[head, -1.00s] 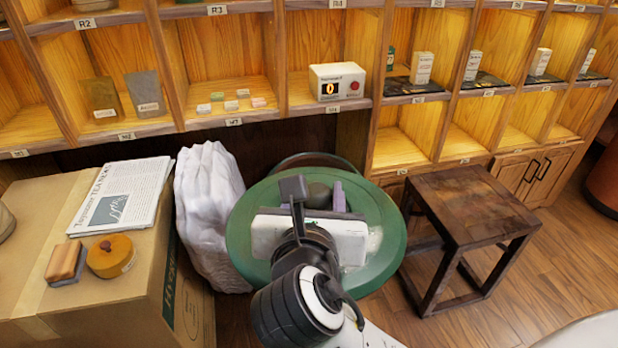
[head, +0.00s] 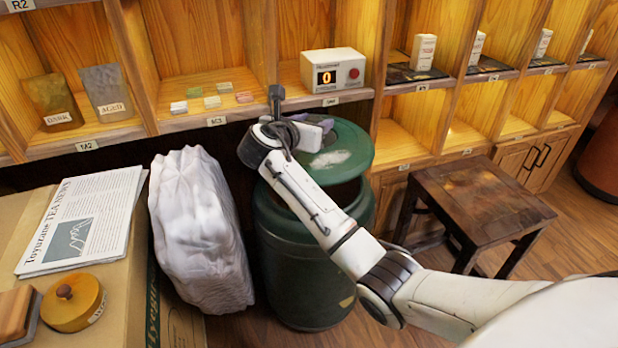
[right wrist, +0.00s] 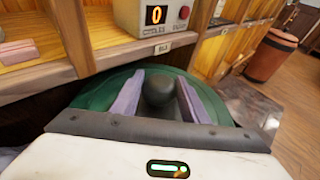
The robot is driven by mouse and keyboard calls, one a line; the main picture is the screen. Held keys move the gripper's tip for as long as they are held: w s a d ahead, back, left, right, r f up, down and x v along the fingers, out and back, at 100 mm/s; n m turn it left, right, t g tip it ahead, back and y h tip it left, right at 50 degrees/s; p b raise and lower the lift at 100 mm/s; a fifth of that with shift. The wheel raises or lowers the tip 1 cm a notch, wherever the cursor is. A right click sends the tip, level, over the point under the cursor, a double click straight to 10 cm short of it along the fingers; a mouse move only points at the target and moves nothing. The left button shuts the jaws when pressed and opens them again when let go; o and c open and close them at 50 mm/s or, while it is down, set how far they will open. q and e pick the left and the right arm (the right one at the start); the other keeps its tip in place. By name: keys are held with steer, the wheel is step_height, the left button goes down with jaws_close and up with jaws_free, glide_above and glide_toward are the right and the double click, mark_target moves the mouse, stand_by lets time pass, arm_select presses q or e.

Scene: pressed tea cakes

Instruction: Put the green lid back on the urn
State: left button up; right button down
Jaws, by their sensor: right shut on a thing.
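The dark green urn (head: 300,265) stands upright on the floor in front of the shelves. The green lid (head: 350,160) is over the urn's mouth, with a dark gap showing below its right side. I cannot tell whether its hidden left side touches the rim. My right gripper (head: 316,125) is over the lid, partly hidden by its own wrist. In the right wrist view, its two lilac fingers are shut on the lid's dark round knob (right wrist: 158,90), with the lid (right wrist: 95,97) below. My left gripper is out of view.
A white wrapped bundle (head: 200,230) stands close to the urn's left. A cardboard box (head: 115,275) with a newspaper (head: 85,220) is further left. A dark wooden stool (head: 480,200) stands to the right. Shelves with a counter box (head: 333,75) rise behind.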

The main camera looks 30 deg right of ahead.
step_height(320, 180, down, 4)
steer(key=shift+f+b, duration=0.2)
steer(key=shift+b, duration=0.7)
steer(key=shift+f+b, duration=1.05)
steer(key=shift+f, duration=1.35)
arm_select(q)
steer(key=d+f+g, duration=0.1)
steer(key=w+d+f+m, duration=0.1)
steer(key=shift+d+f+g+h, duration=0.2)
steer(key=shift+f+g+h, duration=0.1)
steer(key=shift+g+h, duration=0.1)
arm_select(e)
steer(key=shift+f, duration=0.1)
steer(key=shift+f, duration=0.25)
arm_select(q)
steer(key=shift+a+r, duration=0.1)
arm_select(e)
steer(key=c, duration=1)
jaws_free()
steer(key=shift+f, duration=0.2)
steer(key=shift+c, duration=0.2)
